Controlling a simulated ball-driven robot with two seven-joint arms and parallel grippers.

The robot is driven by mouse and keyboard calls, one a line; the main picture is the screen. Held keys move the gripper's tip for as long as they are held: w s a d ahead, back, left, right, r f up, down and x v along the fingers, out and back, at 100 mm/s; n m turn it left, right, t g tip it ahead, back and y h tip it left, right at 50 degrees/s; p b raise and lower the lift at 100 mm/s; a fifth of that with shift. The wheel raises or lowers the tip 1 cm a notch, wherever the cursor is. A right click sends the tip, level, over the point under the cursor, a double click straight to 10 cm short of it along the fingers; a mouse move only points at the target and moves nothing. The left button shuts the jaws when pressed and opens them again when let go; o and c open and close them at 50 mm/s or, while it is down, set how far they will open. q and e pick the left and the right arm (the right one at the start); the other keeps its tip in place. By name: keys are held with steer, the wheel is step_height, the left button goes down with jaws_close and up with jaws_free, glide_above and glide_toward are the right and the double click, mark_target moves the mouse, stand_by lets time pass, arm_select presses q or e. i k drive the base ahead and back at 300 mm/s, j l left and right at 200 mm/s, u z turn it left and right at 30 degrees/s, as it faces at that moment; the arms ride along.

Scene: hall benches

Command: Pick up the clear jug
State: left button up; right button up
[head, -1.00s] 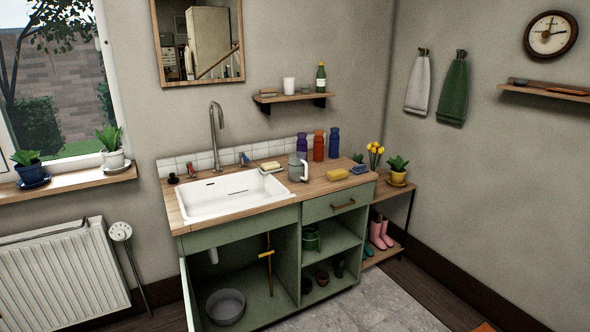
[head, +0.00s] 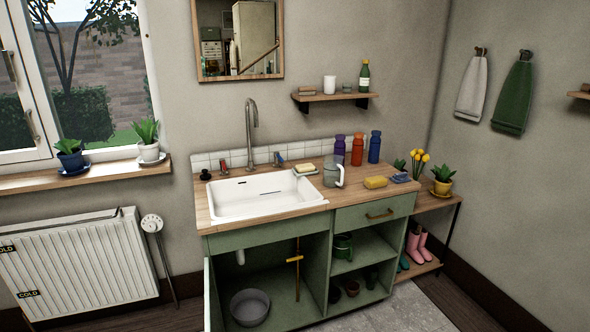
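The clear jug (head: 331,173) stands upright on the wooden counter (head: 316,194), just right of the white sink (head: 264,195). It is see-through grey, with a pale handle on its right side. A sponge on a dish (head: 305,169) is close at its left, and a purple bottle (head: 340,149) stands behind it. Neither of my grippers shows in the head view.
Orange (head: 357,149) and blue (head: 375,147) bottles stand behind the jug. A yellow sponge (head: 376,182) and a blue cloth-like item (head: 401,178) lie to its right. The tall tap (head: 251,130) rises behind the sink. A cabinet door (head: 207,294) stands open at the lower left.

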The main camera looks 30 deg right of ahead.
mark_target(333, 171)
steer(key=i+l+u, duration=0.15)
steer(key=l+u, duration=0.2)
steer(key=l, duration=0.85)
steer(key=l+u, duration=0.3)
steer(key=l, duration=0.9)
